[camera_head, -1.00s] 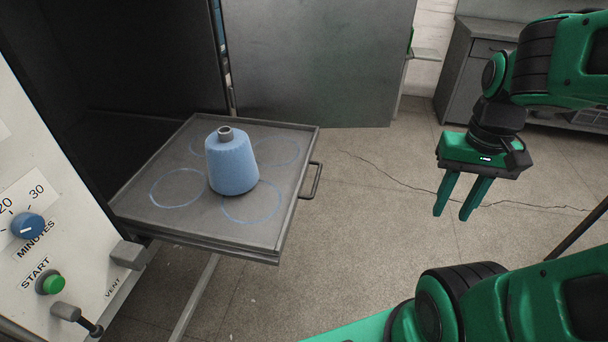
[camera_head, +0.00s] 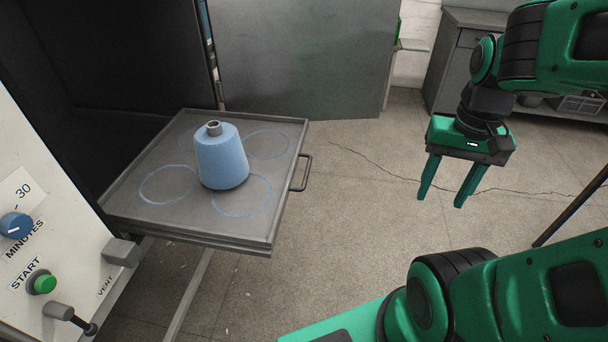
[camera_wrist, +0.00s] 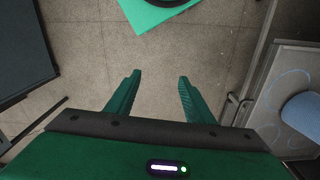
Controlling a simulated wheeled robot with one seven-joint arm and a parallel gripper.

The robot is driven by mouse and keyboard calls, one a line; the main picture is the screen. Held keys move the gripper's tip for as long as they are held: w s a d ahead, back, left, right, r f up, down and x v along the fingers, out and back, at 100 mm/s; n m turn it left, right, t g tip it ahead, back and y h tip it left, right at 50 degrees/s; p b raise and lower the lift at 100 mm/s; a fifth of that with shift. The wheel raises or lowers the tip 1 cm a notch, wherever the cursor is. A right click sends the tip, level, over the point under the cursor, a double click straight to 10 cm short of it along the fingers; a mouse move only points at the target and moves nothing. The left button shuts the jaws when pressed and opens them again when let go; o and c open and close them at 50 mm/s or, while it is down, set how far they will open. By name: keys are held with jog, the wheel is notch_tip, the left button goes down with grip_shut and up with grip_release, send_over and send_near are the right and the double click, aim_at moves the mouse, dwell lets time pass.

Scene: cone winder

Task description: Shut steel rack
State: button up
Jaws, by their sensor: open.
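The steel rack (camera_head: 190,222) is a flat grey tray with a low rim, pulled out of a dark chamber. A bar handle (camera_head: 302,173) is on its right side. A blue yarn cone (camera_head: 221,160) stands upright on it among several blue drawn circles. My gripper (camera_head: 439,197) is open and empty, in the air to the right of the handle and well apart from it. In the wrist view the two fingers (camera_wrist: 157,95) are spread with only floor between them. The rack (camera_wrist: 290,65) and part of the cone (camera_wrist: 302,112) show at the right edge there.
A large grey door (camera_head: 300,60) stands open behind the rack. The control panel (camera_head: 45,240), with a blue knob, a green start button and a vent lever, is at the left. A grey cabinet (camera_head: 455,60) stands at the back right. The floor between rack and gripper is clear.

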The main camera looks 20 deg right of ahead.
jog(key=w+m, duration=0.1)
jog(key=w, duration=0.1)
jog(key=w+m, duration=0.1)
jog(key=w, duration=0.1)
jog(key=shift+w+a+f+m, duration=0.2)
jog(key=shift+w+m, duration=0.1)
jog(key=shift+w, duration=0.1)
jog(key=c, duration=1)
jog(key=w+m, duration=0.1)
jog(key=w, duration=0.1)
jog(key=w+a+f+m, duration=0.1)
jog(key=w+m, duration=0.2)
jog(key=w, duration=0.2)
jog(key=shift+w+a+f+t, duration=0.1)
jog(key=shift+a+f+t, duration=0.15)
jog(key=shift+a+t, duration=0.1)
grip_shut()
jog(key=w+a+f+m+y, duration=0.1)
jog(key=w+a+f+m, duration=0.3)
jog(key=w, duration=0.3)
jog(key=w+a+f+m+y, duration=0.1)
jog(key=w+a+m, duration=0.3)
jog(key=w+m, duration=0.2)
jog(key=w+a+f, duration=0.3)
jog(key=a+f, duration=0.2)
jog(key=f, duration=0.5)
jog(key=shift+w+a+f, duration=0.15)
jog(key=shift+w+f, duration=0.05)
jog(key=shift+f, duration=0.15)
